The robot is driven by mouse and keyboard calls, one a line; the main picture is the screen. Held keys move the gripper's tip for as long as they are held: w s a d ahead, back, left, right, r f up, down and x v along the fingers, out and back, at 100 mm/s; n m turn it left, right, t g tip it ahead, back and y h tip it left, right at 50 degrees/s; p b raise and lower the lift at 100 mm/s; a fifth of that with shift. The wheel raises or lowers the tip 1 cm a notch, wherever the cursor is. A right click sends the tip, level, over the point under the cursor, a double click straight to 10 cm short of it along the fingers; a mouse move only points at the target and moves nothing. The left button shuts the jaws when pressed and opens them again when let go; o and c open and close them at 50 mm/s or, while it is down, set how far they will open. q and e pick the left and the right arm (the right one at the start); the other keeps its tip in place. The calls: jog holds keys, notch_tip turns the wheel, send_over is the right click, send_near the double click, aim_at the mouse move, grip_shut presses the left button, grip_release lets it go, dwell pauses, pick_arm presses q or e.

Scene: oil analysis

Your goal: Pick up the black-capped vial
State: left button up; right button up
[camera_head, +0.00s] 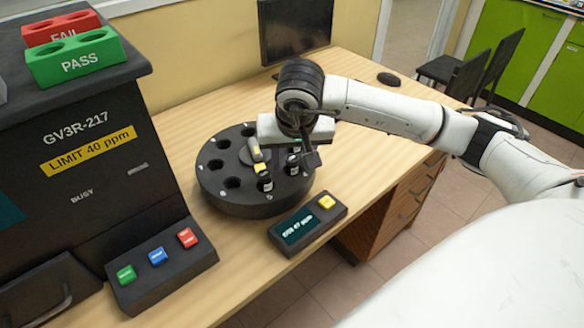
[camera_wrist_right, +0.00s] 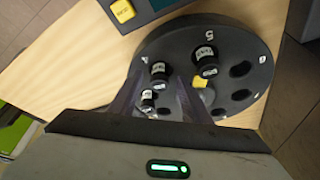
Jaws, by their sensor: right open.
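A round black carousel (camera_head: 230,196) on the desk holds vials with dark caps and white labels. One vial (camera_head: 264,182) stands at its front edge and another (camera_head: 293,166) is to its right. The right wrist view shows three dark-capped vials: one near the 5 mark (camera_wrist_right: 205,60), one in the middle (camera_wrist_right: 158,72) and one closer to the gripper (camera_wrist_right: 147,98). My right gripper (camera_head: 286,163) is open and low over the carousel, its fingers pointing down. The middle vial appears between its fingers (camera_wrist_right: 168,82), apparently not gripped. My left gripper is out of view.
A black analyser (camera_head: 95,135) stands at the left, with green PASS (camera_head: 78,62) and red FAIL (camera_head: 62,28) racks on top. A button panel (camera_head: 160,270) and a small display box (camera_head: 308,223) are in front. A monitor (camera_head: 295,28) is behind.

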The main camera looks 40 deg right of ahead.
grip_shut()
